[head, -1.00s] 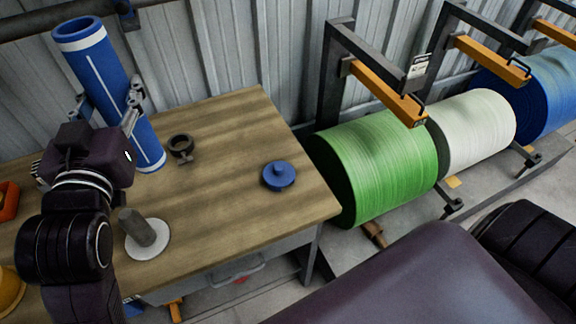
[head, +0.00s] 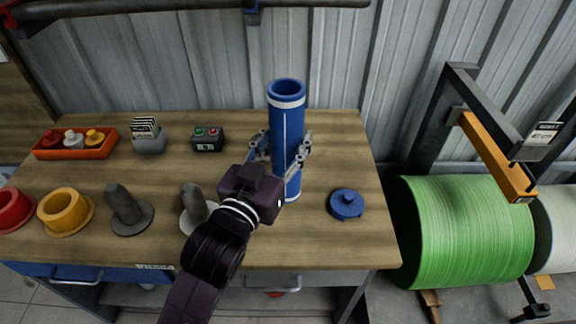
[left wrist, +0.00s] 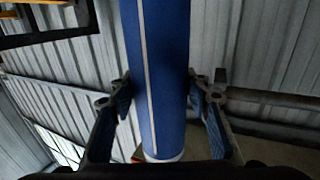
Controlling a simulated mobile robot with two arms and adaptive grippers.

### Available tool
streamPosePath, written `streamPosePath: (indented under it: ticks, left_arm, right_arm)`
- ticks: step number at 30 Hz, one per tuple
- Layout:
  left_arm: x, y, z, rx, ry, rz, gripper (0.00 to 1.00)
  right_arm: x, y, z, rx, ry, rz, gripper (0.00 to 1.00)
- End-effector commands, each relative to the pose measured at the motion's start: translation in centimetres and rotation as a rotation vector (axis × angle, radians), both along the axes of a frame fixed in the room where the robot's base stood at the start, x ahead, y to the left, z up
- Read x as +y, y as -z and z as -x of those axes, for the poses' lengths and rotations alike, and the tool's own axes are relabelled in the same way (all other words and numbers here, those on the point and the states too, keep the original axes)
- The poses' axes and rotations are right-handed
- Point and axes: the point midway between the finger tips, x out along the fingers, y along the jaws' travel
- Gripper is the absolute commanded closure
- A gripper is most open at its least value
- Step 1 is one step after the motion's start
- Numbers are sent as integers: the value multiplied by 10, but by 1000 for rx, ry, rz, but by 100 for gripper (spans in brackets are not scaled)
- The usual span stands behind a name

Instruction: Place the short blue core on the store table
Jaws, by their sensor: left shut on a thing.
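The blue core (head: 287,128) is a tube with white bands near its ends and a pale stripe along its side. It stands close to upright over the right part of the wooden store table (head: 330,247). My left gripper (head: 281,148) is shut on it around its lower half. The left wrist view shows the core (left wrist: 158,75) between the two fingers of the gripper (left wrist: 160,98). I cannot tell whether the core's lower end touches the table. My right gripper is not in view.
A blue round cap (head: 346,205) lies right of the core. A grey peg on a white disc (head: 194,207), a dark peg (head: 126,208) and a yellow flanged ring (head: 65,211) stand left. A button box (head: 208,139) and an orange tray (head: 75,152) sit behind. Bare tabletop lies around the core.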

Motion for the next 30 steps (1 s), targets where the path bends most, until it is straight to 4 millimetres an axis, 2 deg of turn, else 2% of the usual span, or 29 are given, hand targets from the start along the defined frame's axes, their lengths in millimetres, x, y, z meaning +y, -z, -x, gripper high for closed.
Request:
streamPosePath:
  ticks: [1,8,15,28,29,30]
  left_arm:
    - [0,9,0,-1,0,-1,93]
    - [0,27,0,-4,0,2,93]
    - [0,61,0,-4,0,2,93]
    - [0,67,0,-6,0,2,93]
    - [0,69,0,-2,-1,1,55]
    - [0,68,0,-3,-1,1,50]
  right_arm:
    - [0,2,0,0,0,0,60]
    - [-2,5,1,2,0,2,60]
    - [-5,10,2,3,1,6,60]
    - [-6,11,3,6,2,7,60]
    - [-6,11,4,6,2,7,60]
    - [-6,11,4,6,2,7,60]
